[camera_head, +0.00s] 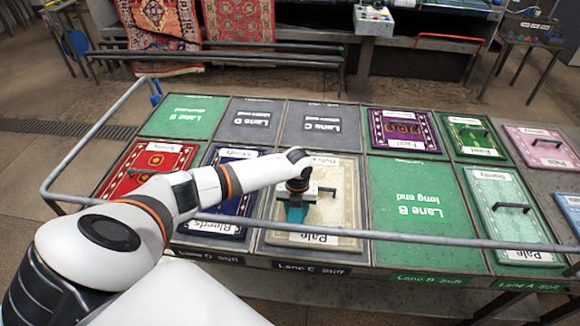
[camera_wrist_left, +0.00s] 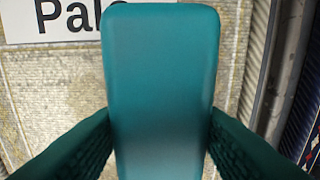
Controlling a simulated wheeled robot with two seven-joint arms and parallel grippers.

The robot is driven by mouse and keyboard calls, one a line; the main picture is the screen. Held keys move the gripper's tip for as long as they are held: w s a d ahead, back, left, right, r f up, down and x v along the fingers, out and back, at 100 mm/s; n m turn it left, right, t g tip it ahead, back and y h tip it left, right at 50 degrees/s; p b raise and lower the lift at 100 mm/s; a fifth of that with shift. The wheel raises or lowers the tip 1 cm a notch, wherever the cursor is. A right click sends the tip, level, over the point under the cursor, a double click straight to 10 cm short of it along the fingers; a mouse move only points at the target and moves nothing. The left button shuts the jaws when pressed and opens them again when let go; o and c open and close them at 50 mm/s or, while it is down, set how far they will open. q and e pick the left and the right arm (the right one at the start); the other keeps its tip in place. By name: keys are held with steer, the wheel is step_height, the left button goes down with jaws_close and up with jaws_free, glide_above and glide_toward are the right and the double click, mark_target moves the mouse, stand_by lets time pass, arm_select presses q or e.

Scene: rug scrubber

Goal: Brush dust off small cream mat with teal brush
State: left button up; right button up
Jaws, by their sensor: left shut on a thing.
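The small cream mat (camera_head: 343,212) lies on the table in the lane C column, with a white label reading "Pale" at its near edge. The same mat shows in the left wrist view (camera_wrist_left: 60,100), its weave speckled. My left gripper (camera_head: 296,205) is over the left part of the mat, pointing down. It is shut on the teal brush (camera_wrist_left: 160,90), whose block fills the middle of the wrist view between the two fingers. In the head view the teal brush (camera_head: 293,214) shows just below the gripper. I cannot tell whether its bristles touch the mat. My right gripper is not in view.
A red mat (camera_head: 152,172) and a dark blue mat (camera_head: 222,205) lie to the left, partly behind my arm. A green "Lane B" panel (camera_head: 425,210) is bare on the right. A metal rail (camera_head: 370,240) runs along the near edge. A green mat with a black handle (camera_head: 525,225) lies further right.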

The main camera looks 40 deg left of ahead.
mark_target(284, 214)
arm_select(q)
steer(key=shift+w+d, duration=0.35)
steer(key=shift+d, duration=0.2)
steer(key=shift+w+d, duration=0.3)
steer(key=shift+d, duration=0.25)
steer(key=shift+s+a+p, duration=0.2)
steer(key=shift+s+a, duration=0.15)
steer(key=shift+a, duration=0.25)
steer(key=shift+s+a+p, duration=0.15)
steer(key=shift+s+a, duration=0.2)
steer(key=shift+a, duration=0.2)
steer(key=shift+s+a+f+p, duration=0.1)
steer(key=shift+s+a+p, duration=0.05)
steer(key=shift+s+a, duration=0.55)
steer(key=shift+s+a+f+p, duration=0.15)
steer(key=shift+s+a, duration=0.2)
steer(key=shift+a, duration=0.55)
steer(key=shift+w+d+r+b, duration=0.15)
steer(key=shift+w+d, duration=0.45)
steer(key=shift+d, duration=0.35)
steer(key=shift+w+d+b, duration=0.2)
steer(key=shift+w+d, duration=0.4)
steer(key=shift+d, duration=0.3)
steer(key=shift+w+d+r+b, duration=0.15)
steer(key=shift+w+d, duration=0.45)
steer(key=shift+d, duration=0.35)
steer(key=shift+r, duration=0.1)
step_height(284, 214, up, 6)
steer(key=p, duration=0.5)
steer(key=shift+a, duration=0.1)
